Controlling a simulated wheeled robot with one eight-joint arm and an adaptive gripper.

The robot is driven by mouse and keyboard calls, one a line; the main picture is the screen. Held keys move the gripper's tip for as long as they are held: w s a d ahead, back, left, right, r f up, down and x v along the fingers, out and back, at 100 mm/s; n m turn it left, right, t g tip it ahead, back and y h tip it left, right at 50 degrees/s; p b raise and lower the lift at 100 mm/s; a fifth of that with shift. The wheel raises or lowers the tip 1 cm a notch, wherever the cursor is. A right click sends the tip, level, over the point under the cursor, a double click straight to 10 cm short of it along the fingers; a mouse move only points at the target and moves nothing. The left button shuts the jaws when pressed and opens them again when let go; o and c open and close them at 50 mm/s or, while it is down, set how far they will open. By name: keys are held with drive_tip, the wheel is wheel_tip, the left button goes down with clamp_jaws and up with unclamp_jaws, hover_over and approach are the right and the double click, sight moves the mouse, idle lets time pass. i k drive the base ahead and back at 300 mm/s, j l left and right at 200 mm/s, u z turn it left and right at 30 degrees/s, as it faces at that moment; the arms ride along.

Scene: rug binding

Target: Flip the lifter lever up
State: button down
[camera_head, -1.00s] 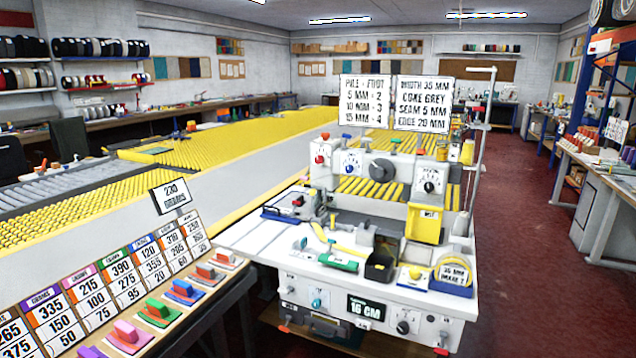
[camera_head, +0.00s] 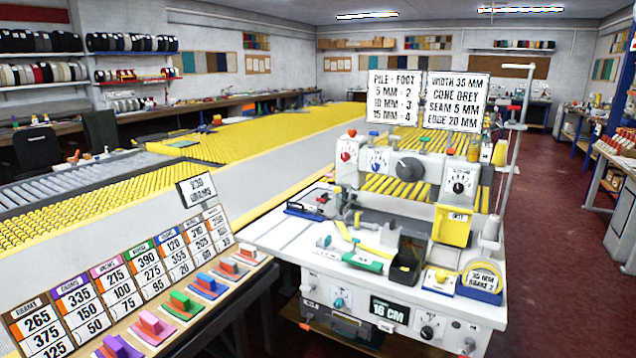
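The white binding machine (camera_head: 400,282) stands at the right of centre, with knobs on its upper panel and front. Small handles and tools sit on and around its top, including a red-tipped part (camera_head: 322,200) at the left and a yellow strip (camera_head: 345,231) near the middle. I cannot tell which small part is the lifter lever, or whether it is up or down. My gripper is not in view.
A board of number cards (camera_head: 130,262) with several coloured handled blocks (camera_head: 150,323) stands at the front left. Yellow roller tables (camera_head: 240,143) stretch behind. The red floor (camera_head: 560,230) is open to the right of the machine.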

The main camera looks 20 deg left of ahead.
sight(330, 175)
drive_tip(key=i+j+u, duration=0.35)
drive_tip(key=i, duration=0.15)
drive_tip(key=i+j+u, duration=0.1)
drive_tip(key=i+u, duration=0.25)
drive_tip(key=i, duration=0.2)
drive_tip(key=i+u, duration=0.35)
drive_tip(key=i, duration=0.2)
